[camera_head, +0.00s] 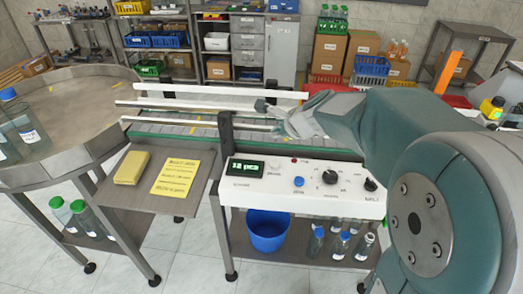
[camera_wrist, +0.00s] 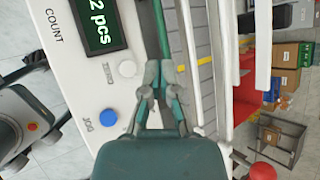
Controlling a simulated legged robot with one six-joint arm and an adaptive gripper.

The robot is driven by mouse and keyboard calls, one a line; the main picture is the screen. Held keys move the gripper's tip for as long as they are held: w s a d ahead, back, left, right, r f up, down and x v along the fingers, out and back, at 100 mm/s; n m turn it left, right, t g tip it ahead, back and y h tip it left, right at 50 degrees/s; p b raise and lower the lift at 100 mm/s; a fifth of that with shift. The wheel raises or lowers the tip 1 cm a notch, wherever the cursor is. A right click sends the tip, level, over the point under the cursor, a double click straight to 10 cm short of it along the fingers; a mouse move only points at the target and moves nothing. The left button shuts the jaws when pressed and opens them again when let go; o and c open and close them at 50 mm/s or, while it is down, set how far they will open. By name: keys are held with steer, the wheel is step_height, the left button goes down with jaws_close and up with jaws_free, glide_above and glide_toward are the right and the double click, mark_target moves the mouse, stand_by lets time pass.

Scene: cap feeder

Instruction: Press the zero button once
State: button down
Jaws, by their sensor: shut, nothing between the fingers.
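The white control panel (camera_head: 307,199) faces me below the conveyor, with a lit green display (camera_head: 247,166) reading "12 pcs". In the wrist view, the zero button (camera_wrist: 127,69) is a small white round button beside the display (camera_wrist: 99,22), its label partly readable. The blue JOG button (camera_wrist: 108,117) is nearby; it also shows in the head view (camera_head: 298,181). My gripper (camera_wrist: 160,78) is shut and empty, beside the panel's conveyor-side edge and to the right of the zero button in the wrist view.
Black knobs (camera_head: 330,177) sit to the right on the panel. Conveyor rails (camera_head: 200,106) run near my gripper. A yellow notice (camera_head: 175,177) and a yellow block (camera_head: 131,167) lie on the left shelf. A blue bucket (camera_head: 267,230) stands underneath.

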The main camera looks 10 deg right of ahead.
glide_above(276, 164)
steer(key=shift+m, duration=0.3)
steer(key=f, duration=0.4)
steer(key=shift+a+f, duration=0.2)
steer(key=shift+a, duration=0.05)
steer(key=f, duration=0.2)
steer(key=d+f, duration=0.1)
steer(key=f, duration=0.1)
steer(key=shift+f, duration=0.15)
steer(key=shift+a+f, duration=0.2)
steer(key=shift+a, duration=0.05)
steer(key=shift+d, duration=0.15)
stand_by(0.8)
steer(key=shift+f, duration=0.3)
